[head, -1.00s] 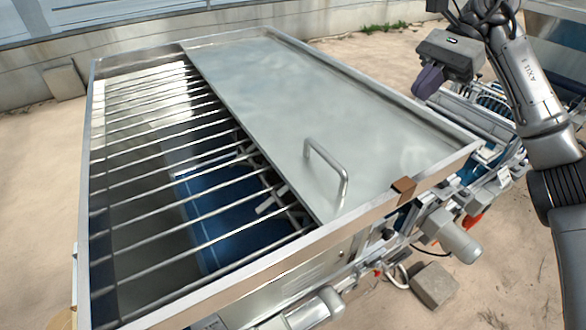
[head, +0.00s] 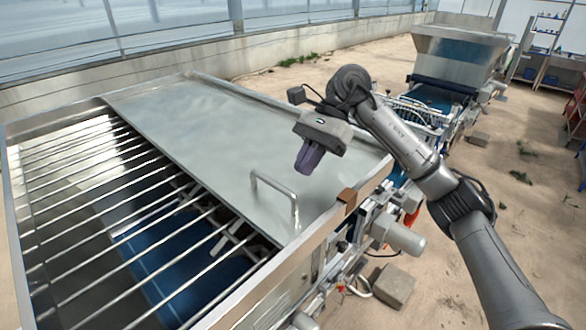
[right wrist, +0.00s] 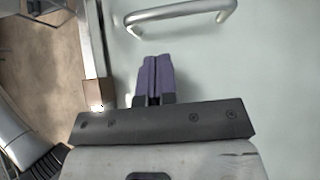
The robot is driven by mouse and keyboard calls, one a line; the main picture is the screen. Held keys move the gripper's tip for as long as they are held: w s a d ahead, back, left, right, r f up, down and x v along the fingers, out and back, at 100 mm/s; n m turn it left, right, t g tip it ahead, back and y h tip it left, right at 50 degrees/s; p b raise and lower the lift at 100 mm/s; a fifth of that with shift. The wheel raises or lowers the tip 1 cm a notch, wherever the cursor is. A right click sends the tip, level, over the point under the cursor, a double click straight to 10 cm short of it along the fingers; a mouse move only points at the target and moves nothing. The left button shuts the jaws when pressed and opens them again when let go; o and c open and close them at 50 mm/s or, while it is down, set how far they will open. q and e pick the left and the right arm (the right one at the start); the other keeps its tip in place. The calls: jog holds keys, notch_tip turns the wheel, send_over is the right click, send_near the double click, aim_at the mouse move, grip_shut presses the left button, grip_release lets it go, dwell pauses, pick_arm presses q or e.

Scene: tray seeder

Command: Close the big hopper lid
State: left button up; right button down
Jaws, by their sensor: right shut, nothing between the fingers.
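The big hopper (head: 60,112) is a metal box with a bar grate over its opening. Its flat grey lid (head: 200,125) covers the right part of the top; the left part is open, showing bars and a blue inside. A bent metal handle (head: 276,188) stands on the lid near the front edge; it also shows at the top of the right wrist view (right wrist: 180,12). My right gripper (head: 305,168) is shut and empty, above the lid, behind and right of the handle, apart from it. In the right wrist view its purple fingers (right wrist: 153,80) are together. My left gripper is not in view.
A small brown block (head: 347,197) sits on the hopper's front rim. A motor (head: 405,238) and conveyor parts stick out at the right. A second hopper (head: 460,52) stands farther back. A concrete wall (head: 200,55) runs behind. The space above the lid is otherwise clear.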

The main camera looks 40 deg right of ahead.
jog(key=shift+s+a+f+p, duration=0.15)
jog(key=shift+a+p, duration=0.2)
jog(key=shift+a, duration=0.6)
jog(key=shift+a+f+p, duration=0.15)
jog(key=shift+a+p, duration=0.15)
jog(key=shift+a, duration=0.6)
